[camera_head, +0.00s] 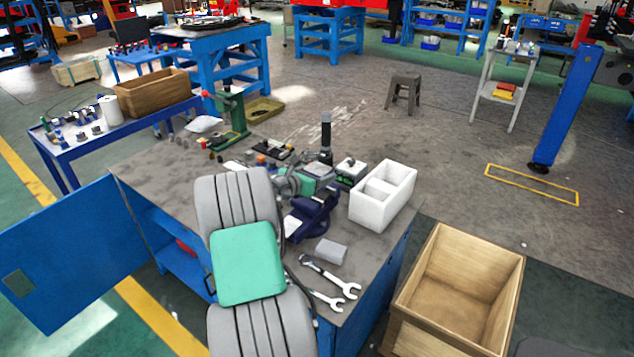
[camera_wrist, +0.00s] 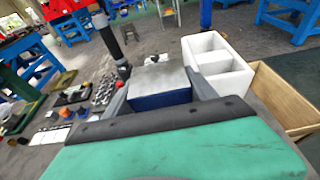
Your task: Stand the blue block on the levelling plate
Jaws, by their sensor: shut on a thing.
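In the wrist view, my gripper (camera_wrist: 160,95) is closed with its grey fingers on either side of the blue block (camera_wrist: 161,101). The block shows a dark blue near face; a flat grey surface lies directly above it in the picture. I cannot tell whether that grey surface is the block's top or a plate behind it. My green hand and a dark bar fill the lower wrist view and hide what lies below. In the head view, my arm covers part of the bench, and I cannot pick out the block clearly. I cannot identify the levelling plate for sure.
On the bench (camera_head: 160,170), a white divided box (camera_head: 382,197) stands right, a black upright cylinder (camera_head: 326,138) behind, and a dark blue vise-like thing (camera_head: 318,212) near the middle. Wrenches (camera_head: 330,277) and a grey block (camera_head: 331,250) lie in front. A wooden crate (camera_head: 405,310) stands right.

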